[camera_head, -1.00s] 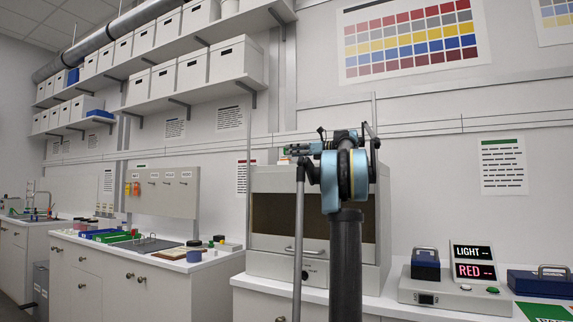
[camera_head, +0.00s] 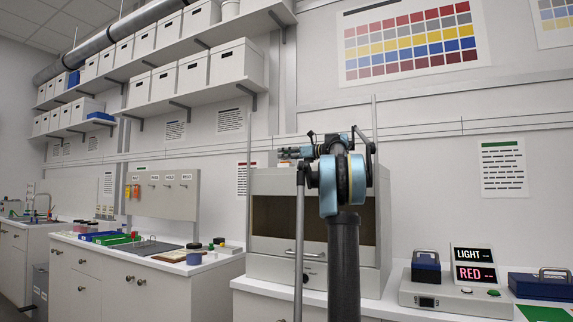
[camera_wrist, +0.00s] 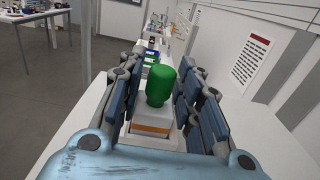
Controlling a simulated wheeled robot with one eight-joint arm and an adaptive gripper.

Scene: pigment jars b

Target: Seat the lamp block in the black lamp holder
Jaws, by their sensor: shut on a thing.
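The lamp block (camera_wrist: 154,112) shows in the wrist view as a pale block with a rounded green lamp (camera_wrist: 160,85) on top and an orange band low on its front. My gripper (camera_wrist: 163,76) is shut on it, with dark blue finger pads on its left and right. The block looks upright. In the head view my gripper (camera_head: 292,153) is small and seen from behind the arm, left of the blue joint, and the block cannot be made out there. I cannot pick out the black lamp holder in either view.
A hooded cabinet (camera_head: 260,262) stands behind my arm. The left bench (camera_head: 150,275) carries a green tray (camera_head: 117,239), a dark mat (camera_head: 150,247) and several jars. A console (camera_head: 455,297) with a lit LIGHT and RED display (camera_head: 474,264) is at right. White counter lies around the gripper in the wrist view.

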